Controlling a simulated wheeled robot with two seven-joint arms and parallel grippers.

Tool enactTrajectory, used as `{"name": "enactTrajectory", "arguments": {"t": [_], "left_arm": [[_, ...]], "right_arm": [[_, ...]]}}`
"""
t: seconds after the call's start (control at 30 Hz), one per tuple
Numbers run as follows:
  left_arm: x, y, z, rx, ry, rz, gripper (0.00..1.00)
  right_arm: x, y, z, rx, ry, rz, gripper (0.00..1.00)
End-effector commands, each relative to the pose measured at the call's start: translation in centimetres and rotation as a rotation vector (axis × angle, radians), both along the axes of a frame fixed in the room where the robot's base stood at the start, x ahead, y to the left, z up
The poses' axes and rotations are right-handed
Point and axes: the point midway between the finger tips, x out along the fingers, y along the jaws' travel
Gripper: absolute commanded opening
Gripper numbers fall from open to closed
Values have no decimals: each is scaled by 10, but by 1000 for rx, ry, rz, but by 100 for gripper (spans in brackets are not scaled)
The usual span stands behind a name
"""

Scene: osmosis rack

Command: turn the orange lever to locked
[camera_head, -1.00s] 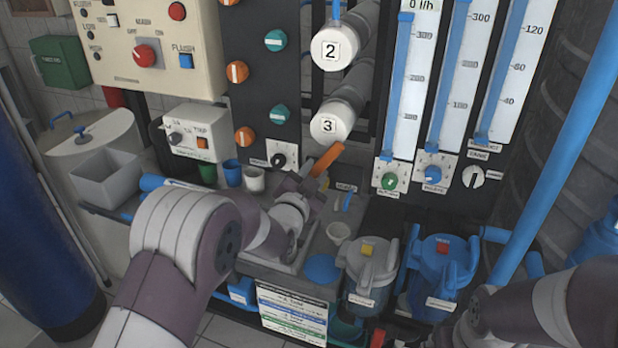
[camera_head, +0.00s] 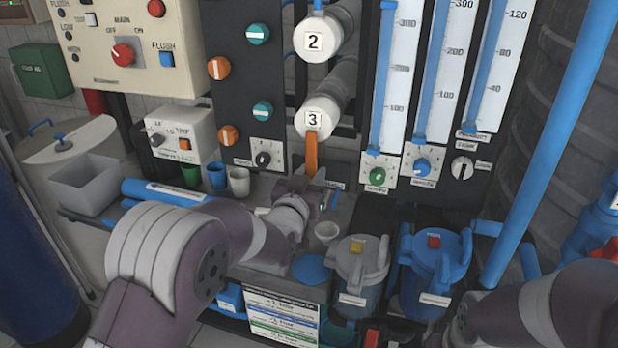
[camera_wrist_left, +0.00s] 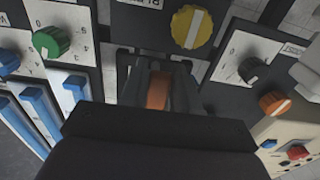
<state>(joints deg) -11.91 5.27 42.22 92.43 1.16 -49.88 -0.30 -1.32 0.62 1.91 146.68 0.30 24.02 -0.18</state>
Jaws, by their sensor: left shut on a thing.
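The orange lever (camera_head: 311,152) hangs nearly straight down below the white end cap marked 3 (camera_head: 314,118) in the head view. My left gripper (camera_head: 309,182) is at the lever's lower end. In the left wrist view the orange lever (camera_wrist_left: 158,90) sits between the two dark fingers of my left gripper (camera_wrist_left: 160,80), which are shut on it. The fingers hide part of the lever. My right arm shows at the lower right of the head view, but its gripper is not clearly visible.
A black knob (camera_head: 263,159) is left of the lever and a green knob (camera_head: 377,176) is right of it. Cups (camera_head: 239,182), a small white cup (camera_head: 327,233) and lidded filter housings (camera_head: 436,262) stand on the bench around my left arm.

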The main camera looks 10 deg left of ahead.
Motion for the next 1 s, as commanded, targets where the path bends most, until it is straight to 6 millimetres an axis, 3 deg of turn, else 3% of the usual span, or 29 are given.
{"name": "enactTrajectory", "arguments": {"t": [0.43, 0.47, 0.8, 1.0], "left_arm": [[0, -1, 1, -8, 0, -1, 0], [0, -1, 1, -8, 0, -1, 36], [-3, 0, 1, -8, 1, -1, 36], [-35, 6, 1, -8, 1, -1, 36]], "right_arm": [[0, 0, 0, 0, 0, 0, 100], [0, 0, 0, 0, 0, 0, 100], [0, 0, 0, 0, 0, 0, 100], [0, 0, 0, 0, 0, 0, 100]]}}
